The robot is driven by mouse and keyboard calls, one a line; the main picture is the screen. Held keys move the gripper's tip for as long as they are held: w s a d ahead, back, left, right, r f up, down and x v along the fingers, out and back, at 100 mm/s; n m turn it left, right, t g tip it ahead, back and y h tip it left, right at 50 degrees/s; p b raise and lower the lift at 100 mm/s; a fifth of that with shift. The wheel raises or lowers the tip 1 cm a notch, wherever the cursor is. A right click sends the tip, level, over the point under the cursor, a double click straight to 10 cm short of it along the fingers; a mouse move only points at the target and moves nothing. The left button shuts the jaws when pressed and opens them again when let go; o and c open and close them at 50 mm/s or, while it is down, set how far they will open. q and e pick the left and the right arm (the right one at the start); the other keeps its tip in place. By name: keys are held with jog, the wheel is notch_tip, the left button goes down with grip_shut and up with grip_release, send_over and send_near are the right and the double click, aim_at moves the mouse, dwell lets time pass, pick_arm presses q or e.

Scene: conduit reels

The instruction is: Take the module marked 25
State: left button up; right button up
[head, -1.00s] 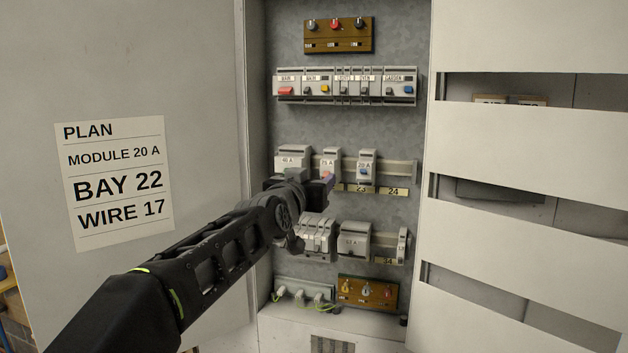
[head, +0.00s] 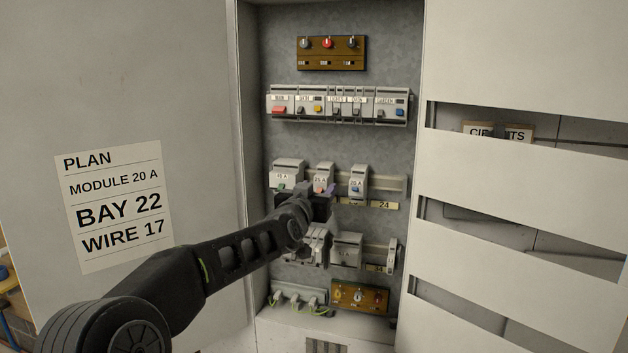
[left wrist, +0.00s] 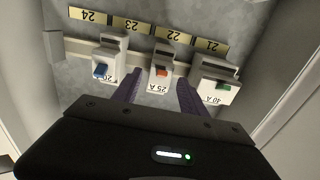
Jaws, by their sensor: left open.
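The module marked 25 A (head: 324,173) is a small pale grey block on the middle rail, between the 40 A module (head: 287,171) and the 20 A module (head: 357,177). In the left wrist view, which is upside down, the 25 A module (left wrist: 160,71) has an orange switch and sits by label 22 (left wrist: 174,35). My left gripper (head: 320,189) is just in front of and below it, open. In the left wrist view its two purple fingers (left wrist: 159,90) lie on either side of the module's marked end; contact cannot be told. My right gripper is not in view.
In the left wrist view the 20 A module (left wrist: 106,62) and 40 A module (left wrist: 216,76) stand close on both sides. A breaker row (head: 338,104) is above; lower modules (head: 347,249) are partly behind my arm. A slotted white panel (head: 520,90) stands at right.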

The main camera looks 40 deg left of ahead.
pick_arm(q)
jog(key=shift+p+x, duration=0.5)
jog(key=shift+x, duration=0.4)
jog(key=shift+c, duration=0.4)
grip_shut()
jog(key=shift+f+b, duration=0.1)
jog(key=shift+b, duration=0.2)
dwell(0.8)
jog(key=shift+s+d, duration=0.1)
jog(key=shift+s, duration=0.05)
jog(key=shift+s+d+b, duration=0.1)
jog(key=shift+s+b, duration=0.3)
jog(key=shift+s, duration=0.1)
